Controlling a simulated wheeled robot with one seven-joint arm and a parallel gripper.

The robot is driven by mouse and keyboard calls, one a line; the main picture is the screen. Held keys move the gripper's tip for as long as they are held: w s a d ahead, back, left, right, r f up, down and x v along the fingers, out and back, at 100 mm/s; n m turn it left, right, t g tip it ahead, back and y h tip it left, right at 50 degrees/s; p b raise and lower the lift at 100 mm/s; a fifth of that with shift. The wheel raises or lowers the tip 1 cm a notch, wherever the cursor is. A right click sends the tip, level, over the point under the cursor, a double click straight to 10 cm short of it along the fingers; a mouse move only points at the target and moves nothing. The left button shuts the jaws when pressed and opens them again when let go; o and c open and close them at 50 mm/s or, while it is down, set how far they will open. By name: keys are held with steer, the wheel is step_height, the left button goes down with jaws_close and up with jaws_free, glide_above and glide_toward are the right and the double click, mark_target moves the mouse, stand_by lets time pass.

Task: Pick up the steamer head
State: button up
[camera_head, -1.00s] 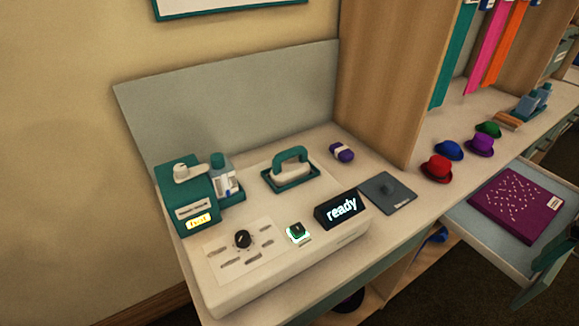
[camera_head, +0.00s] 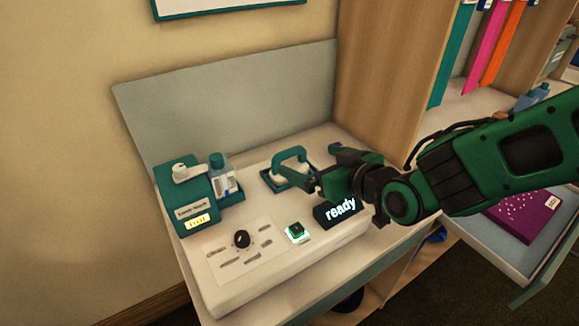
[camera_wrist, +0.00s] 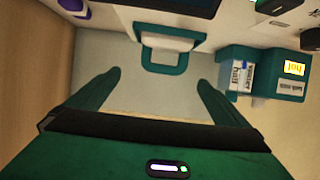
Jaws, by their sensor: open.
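The steamer head (camera_head: 290,163), with a teal looped handle and pale body, rests in a teal holder on top of the white steamer unit. In the wrist view the steamer head (camera_wrist: 166,45) lies ahead of the fingertips, roughly centred between them and apart from them. My gripper (camera_wrist: 158,82) is open and empty. In the head view my gripper (camera_head: 318,182) is just right of the steamer head, partly overlapping its holder, so the exact gap cannot be told there.
A teal tank (camera_head: 186,196) with a bottle (camera_head: 221,176) stands left of the steamer head. A knob (camera_head: 242,239), a lit green button (camera_head: 296,232) and a "ready" display (camera_head: 341,208) are in front. A wooden panel (camera_head: 385,80) rises at the right; an open drawer holds a purple box (camera_head: 525,218).

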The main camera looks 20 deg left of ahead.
mark_target(292, 156)
steer(key=x, duration=0.5)
steer(key=shift+s+f+x, duration=0.15)
steer(key=shift+s+x, duration=0.05)
steer(key=shift+x, duration=1.15)
steer(key=shift+s+f+x, duration=0.15)
steer(key=shift+x, duration=1.2)
steer(key=shift+a, duration=0.1)
steer(key=c, duration=1.5)
steer(key=shift+r, duration=0.1)
